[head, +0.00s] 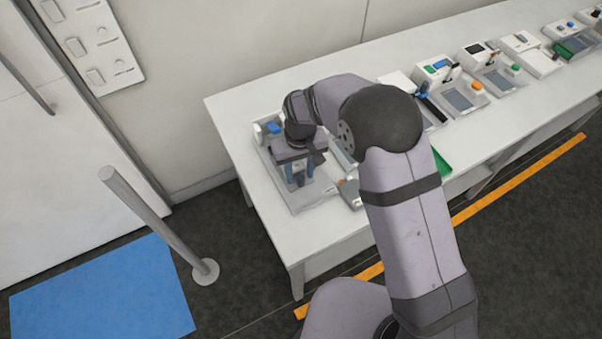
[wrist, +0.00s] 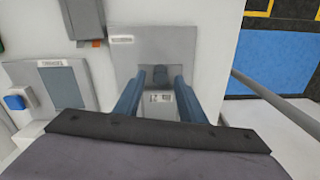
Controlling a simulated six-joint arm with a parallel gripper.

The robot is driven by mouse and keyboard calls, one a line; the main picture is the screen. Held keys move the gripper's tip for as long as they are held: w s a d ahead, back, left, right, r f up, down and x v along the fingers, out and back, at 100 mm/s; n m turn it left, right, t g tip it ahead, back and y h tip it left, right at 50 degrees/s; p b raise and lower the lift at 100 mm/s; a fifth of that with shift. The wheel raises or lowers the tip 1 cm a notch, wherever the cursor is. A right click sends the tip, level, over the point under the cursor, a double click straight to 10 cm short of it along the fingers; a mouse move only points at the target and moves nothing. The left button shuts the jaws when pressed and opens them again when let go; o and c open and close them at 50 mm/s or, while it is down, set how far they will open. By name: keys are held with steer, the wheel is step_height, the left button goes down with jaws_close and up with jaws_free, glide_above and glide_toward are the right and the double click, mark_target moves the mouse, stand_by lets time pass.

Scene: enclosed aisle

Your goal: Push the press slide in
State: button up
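In the wrist view a small dark block (wrist: 160,72) sits on a grey panel (wrist: 200,45) with a label at its upper left. It looks like the press slide, but I cannot tell how far in it is. My gripper (wrist: 160,76) has its two blue fingers apart, one on each side of the block in the picture, with gaps showing. I cannot tell their height above it. In the head view my gripper (head: 299,182) points down over a grey station tray (head: 310,200) at the table's near left end; the block is hidden there.
A blue button (wrist: 15,102) and a grey plate (wrist: 62,86) lie left in the wrist view. More stations line the white table (head: 235,110) to the right. A grey post (head: 150,215) and blue mat (head: 105,290) are on the floor left of the table.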

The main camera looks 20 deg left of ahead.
steer(key=shift+s+d, duration=0.1)
steer(key=shift+r+b, duration=1.05)
steer(key=shift+r, duration=2.6)
steer(key=shift+g+h, duration=0.4)
steer(key=shift+g, duration=0.1)
steer(key=s+d+f, duration=0.2)
steer(key=s+f, duration=0.1)
steer(key=s+d+f, duration=0.1)
steer(key=d+f, duration=0.1)
steer(key=shift+s+f, duration=0.25)
steer(key=shift+s, duration=0.15)
steer(key=shift+g, duration=0.3)
steer(key=s+d, duration=0.1)
steer(key=d, duration=0.1)
steer(key=s+d, duration=0.4)
steer(key=shift+s+f, duration=0.1)
steer(key=shift+f, duration=0.2)
steer(key=s+d+r+m, duration=0.3)
steer(key=s+d, duration=0.4)
steer(key=d, duration=0.6)
steer(key=w+d+r+m+t, duration=0.1)
steer(key=w+d+r+m, duration=0.1)
steer(key=d+r+m, duration=0.2)
steer(key=d, duration=0.3)
steer(key=shift+w+r+y, duration=0.2)
steer(key=shift+w+y, duration=0.05)
steer(key=shift+y, duration=0.05)
